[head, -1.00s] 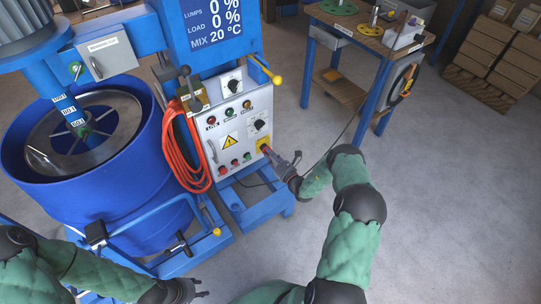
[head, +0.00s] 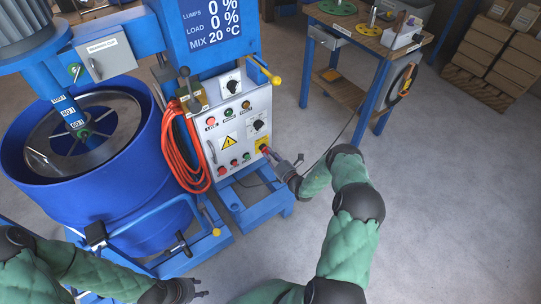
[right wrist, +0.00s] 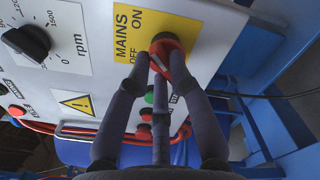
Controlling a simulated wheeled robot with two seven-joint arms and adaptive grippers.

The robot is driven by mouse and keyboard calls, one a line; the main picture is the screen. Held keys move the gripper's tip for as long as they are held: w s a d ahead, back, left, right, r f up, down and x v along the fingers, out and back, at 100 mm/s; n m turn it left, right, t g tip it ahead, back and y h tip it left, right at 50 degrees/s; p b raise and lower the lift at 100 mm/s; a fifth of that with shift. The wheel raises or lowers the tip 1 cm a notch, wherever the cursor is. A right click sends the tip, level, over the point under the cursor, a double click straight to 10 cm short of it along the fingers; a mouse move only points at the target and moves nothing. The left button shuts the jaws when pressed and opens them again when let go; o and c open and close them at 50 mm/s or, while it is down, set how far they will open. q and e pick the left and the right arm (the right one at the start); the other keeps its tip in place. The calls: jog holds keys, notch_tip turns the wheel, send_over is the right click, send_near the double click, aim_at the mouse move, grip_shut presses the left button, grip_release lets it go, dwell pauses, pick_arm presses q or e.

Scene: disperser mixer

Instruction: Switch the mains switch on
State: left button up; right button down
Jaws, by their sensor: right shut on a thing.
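The mains switch is a red rotary knob (right wrist: 168,52) on a yellow plate (right wrist: 140,35) marked MAINS, ON and OFF in the right wrist view. In the head view the yellow plate (head: 262,144) is at the lower right of the white control panel. My right gripper (head: 269,152) reaches it from the right. Its fingers (right wrist: 163,65) are closed around the red knob and partly cover it, so I cannot tell clearly which mark the knob points to. My left gripper (head: 195,290) is open and empty at the bottom of the head view, away from the panel.
The white panel (head: 219,150) also carries lamps, black dials (right wrist: 25,42) and push buttons. An orange hose (head: 188,150) hangs at its left, beside the blue mixing vessel (head: 150,190). A workbench (head: 375,38) stands behind right. The floor to the right is clear.

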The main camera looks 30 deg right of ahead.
jog(key=shift+f, duration=0.1)
jog(key=c, duration=1.1)
grip_release()
jog(key=shift+s, duration=0.1)
jog(key=s, duration=0.8)
jog(key=s+d, duration=0.1)
jog(key=s, duration=0.3)
